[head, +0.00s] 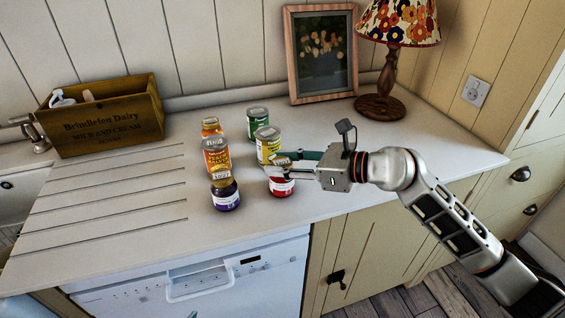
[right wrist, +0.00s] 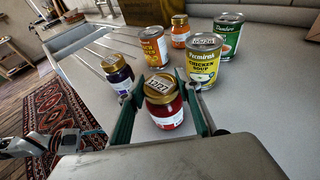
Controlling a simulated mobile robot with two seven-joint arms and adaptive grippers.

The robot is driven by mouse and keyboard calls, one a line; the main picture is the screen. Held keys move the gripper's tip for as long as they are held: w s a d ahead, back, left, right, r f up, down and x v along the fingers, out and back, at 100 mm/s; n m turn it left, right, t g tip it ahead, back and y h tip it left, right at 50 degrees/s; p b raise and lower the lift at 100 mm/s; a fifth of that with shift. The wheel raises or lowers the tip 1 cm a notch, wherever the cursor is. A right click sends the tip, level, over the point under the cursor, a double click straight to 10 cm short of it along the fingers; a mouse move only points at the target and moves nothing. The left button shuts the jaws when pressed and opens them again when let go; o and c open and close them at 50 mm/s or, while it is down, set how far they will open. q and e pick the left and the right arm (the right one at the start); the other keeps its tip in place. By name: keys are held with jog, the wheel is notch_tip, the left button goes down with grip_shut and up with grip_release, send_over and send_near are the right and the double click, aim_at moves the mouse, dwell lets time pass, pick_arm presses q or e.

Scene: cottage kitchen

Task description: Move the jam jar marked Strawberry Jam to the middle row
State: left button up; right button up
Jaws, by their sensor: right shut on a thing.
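A red jam jar (head: 281,187) with a gold lid stands at the front right of the group on the counter. Its label is too small to read; the red contents fit strawberry. My right gripper (right wrist: 163,108) is shut on this jar, one green finger on each side. In the head view, the right gripper (head: 288,164) covers the jar's top.
A purple jar (head: 225,194) stands left of the red jar. An orange jar (head: 211,127) and a green can (head: 258,122) form the back row. A wooden crate (head: 108,117), picture frame (head: 321,55) and lamp (head: 382,105) stand farther back.

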jog(key=shift+r, duration=0.15)
jog(key=o, duration=1.4)
jog(key=shift+f, duration=0.2)
jog(key=shift+r, duration=0.25)
jog(key=b+v, duration=0.1)
jog(key=v, duration=1.1)
